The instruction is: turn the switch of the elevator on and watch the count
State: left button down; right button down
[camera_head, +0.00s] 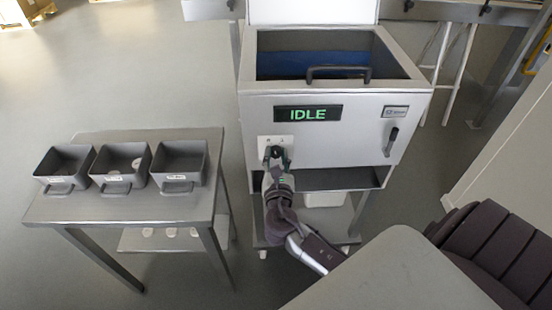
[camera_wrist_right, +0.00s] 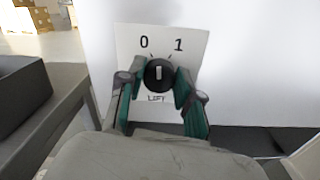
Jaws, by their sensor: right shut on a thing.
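The elevator machine (camera_head: 400,112) is a grey steel box with a display (camera_head: 308,113) that reads "IDLE" in green. Its switch (camera_wrist_right: 159,74) is a round black knob labelled LIFT, on a white plate (camera_wrist_right: 193,48) marked 0 and 1. The knob's white mark stands about upright, between the two figures. My right gripper (camera_wrist_right: 158,82) has its green-padded fingers on both sides of the knob and is shut on it. In the head view my right gripper (camera_head: 277,160) covers most of the knob. My left gripper is in neither view.
A steel table (camera_head: 130,210) at the left bears three grey bins (camera_head: 180,165). A lever (camera_head: 391,141) sits on the machine's front at the right, and a dark handle (camera_head: 338,73) on its top front edge. A grey surface (camera_head: 395,275) fills the bottom right.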

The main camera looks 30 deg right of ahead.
jog(key=m+b, duration=0.1)
jog(key=m, duration=0.2)
jog(key=shift+f+m+b, duration=0.2)
jog(key=shift+m+b, duration=0.1)
jog(key=shift+b, duration=0.05)
jog(key=shift+m+b, duration=0.9)
jog(key=shift+m, duration=0.9)
jog(key=c, duration=0.8)
grip_release()
jog(key=shift+r, duration=0.1)
jog(key=shift+o, duration=0.2)
jog(key=v, duration=1.2)
jog(key=shift+s+d, duration=0.1)
jog(key=shift+d, duration=0.05)
